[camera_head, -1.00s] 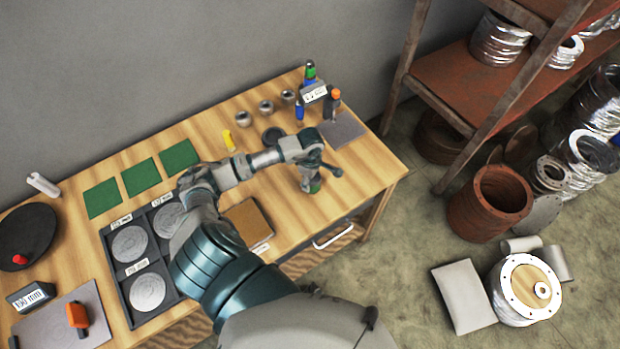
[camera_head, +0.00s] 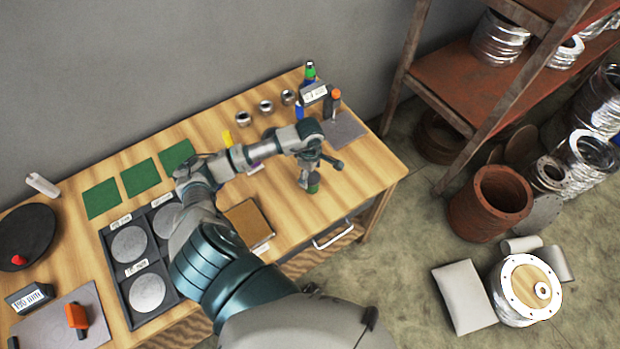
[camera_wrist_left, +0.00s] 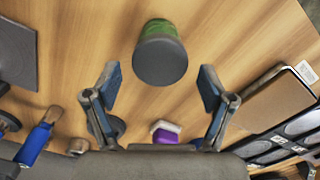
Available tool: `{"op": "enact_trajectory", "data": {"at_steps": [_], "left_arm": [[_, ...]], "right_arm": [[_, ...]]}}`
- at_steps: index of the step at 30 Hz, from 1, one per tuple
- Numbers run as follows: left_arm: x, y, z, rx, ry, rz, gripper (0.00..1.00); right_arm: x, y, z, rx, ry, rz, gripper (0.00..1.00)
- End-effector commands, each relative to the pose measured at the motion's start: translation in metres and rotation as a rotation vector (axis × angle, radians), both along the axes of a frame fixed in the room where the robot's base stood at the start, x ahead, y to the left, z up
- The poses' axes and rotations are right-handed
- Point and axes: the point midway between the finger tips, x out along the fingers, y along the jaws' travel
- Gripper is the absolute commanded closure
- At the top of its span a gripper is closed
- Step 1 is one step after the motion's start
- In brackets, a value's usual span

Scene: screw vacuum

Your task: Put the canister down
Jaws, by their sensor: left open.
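The canister, a small green cylinder with a dark grey end, stands on the wooden table (camera_head: 285,228) near its front right part. It shows in the head view (camera_head: 314,184) and in the left wrist view (camera_wrist_left: 160,54). My left gripper (camera_head: 322,169) is open beside it. In the left wrist view the spread fingers (camera_wrist_left: 159,80) lie to either side, and the canister sits at and just beyond the fingertips, with visible gaps between. I see no finger touching it. My right gripper is not in view.
A brown box (camera_head: 245,220) and a dark tray with round discs (camera_head: 147,292) lie to the left. A grey mat (camera_head: 345,130), bottles (camera_head: 309,73) and several metal rings (camera_head: 266,107) are behind. A purple-and-white item (camera_wrist_left: 166,132) shows below the gripper.

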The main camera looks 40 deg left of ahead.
Motion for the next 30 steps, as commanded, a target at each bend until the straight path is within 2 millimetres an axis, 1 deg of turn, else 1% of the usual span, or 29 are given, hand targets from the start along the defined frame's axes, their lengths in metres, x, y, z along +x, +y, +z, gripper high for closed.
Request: {"op": "enact_trajectory", "data": {"at_steps": [1,6,9,12,17,30], "left_arm": [[0.001,0.001,0.012,0.003,-0.005,-0.001,0.18],[0.001,0.001,0.049,0.000,-0.004,0.000,0.18],[0.001,0.001,0.065,0.001,-0.003,0.000,0.18],[0.001,0.001,0.075,0.000,-0.001,0.001,0.18],[0.000,0.000,0.081,0.000,0.000,0.001,0.18],[0.000,0.000,0.080,0.000,0.000,0.001,0.18]], "right_arm": [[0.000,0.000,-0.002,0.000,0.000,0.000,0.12],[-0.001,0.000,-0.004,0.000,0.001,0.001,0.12],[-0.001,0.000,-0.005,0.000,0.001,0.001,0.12],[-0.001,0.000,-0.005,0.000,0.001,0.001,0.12],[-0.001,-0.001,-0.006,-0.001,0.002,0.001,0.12],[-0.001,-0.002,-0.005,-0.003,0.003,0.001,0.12]]}}
